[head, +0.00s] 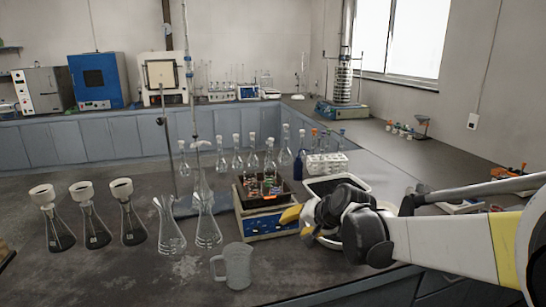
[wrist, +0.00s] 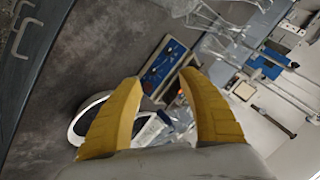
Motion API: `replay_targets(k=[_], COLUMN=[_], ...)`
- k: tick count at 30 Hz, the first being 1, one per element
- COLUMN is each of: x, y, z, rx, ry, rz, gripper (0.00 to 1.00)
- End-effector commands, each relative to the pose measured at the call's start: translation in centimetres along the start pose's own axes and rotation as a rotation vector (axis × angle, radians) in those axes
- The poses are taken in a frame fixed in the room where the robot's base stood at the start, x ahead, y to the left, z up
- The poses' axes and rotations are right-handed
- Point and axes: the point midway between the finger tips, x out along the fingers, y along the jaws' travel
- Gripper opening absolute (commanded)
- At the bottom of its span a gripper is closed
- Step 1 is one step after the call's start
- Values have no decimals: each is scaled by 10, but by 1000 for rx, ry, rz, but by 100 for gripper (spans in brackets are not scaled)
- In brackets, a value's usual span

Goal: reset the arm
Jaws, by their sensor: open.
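My gripper (head: 293,220) reaches in from the right over the front right part of the bench in the head view. Its yellow fingers (wrist: 163,90) are spread apart and empty in the wrist view. My white and yellow arm stretches to the right edge. The gripper's dark joints hide part of a white-rimmed dark basin (head: 362,182) behind it. A round white rim (wrist: 73,130) shows beside the left finger in the wrist view. A blue-fronted device (head: 270,222) with a dark tray on top stands just left of the gripper.
A glass beaker (head: 238,266) stands near the front edge. Conical flasks (head: 172,232) and several funnel-topped flasks (head: 95,220) stand to the left. The front left bench top is mostly clear.

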Motion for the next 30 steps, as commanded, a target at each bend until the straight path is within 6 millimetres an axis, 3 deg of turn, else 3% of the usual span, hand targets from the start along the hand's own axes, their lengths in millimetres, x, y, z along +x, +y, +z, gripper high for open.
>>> replay_targets(k=[1,6,12,15,21,30], x=[-28,-108,-183,-209,-236,-241], y=[5,31,76,100,135,143], z=[10,48,107,136,174,182], rx=[-34,-162,-308,-371,-453,-472], ry=[2,3,-5,-12,-25,-29], rz=[30,135,262,319,396,415], gripper=[48,48,48,48,48,48])
